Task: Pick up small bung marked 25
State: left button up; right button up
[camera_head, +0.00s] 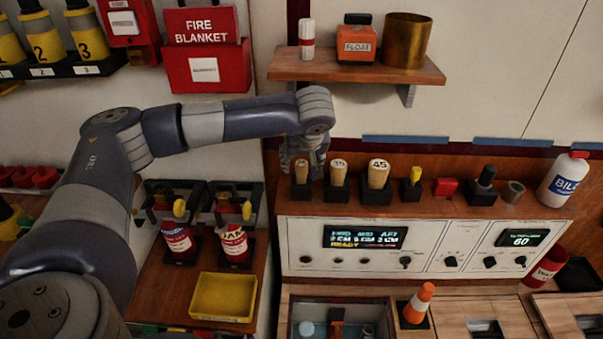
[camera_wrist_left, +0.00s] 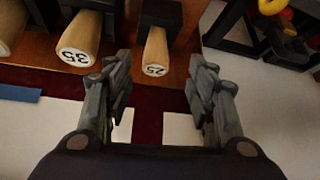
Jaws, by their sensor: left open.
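The small bung marked 25 (camera_wrist_left: 154,52) is a pale wooden peg standing in a black holder on the wooden ledge. In the head view its top (camera_head: 301,168) shows beside my left gripper (camera_head: 303,158), which partly covers it. In the left wrist view my left gripper (camera_wrist_left: 160,72) is open, one finger to each side of the bung's numbered end. I see no contact between fingers and bung. The bung marked 35 (camera_wrist_left: 77,43) stands beside it, close to one finger; it also shows in the head view (camera_head: 338,172). The right gripper is not in view.
The larger bung marked 45 (camera_head: 378,172) and a yellow-topped piece (camera_head: 411,182) stand farther right on the ledge. A wooden shelf (camera_head: 430,73) juts out above. A control panel (camera_head: 300,240) lies below. Black brackets (camera_wrist_left: 240,35) stand beyond the bung in the wrist view.

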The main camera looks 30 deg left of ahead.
aim_at(302, 163)
pick_arm(q)
jog(key=shift+w+p+x, duration=0.15)
jog(key=shift+p+x, duration=0.3)
jog(key=shift+x, duration=0.9)
jog(key=shift+w+p+x, duration=0.2)
jog(key=shift+p+x, duration=0.2)
jog(key=shift+x, duration=0.95)
jog(key=shift+d+r, duration=0.1)
jog(key=shift+r, duration=0.05)
jog(key=c, duration=1)
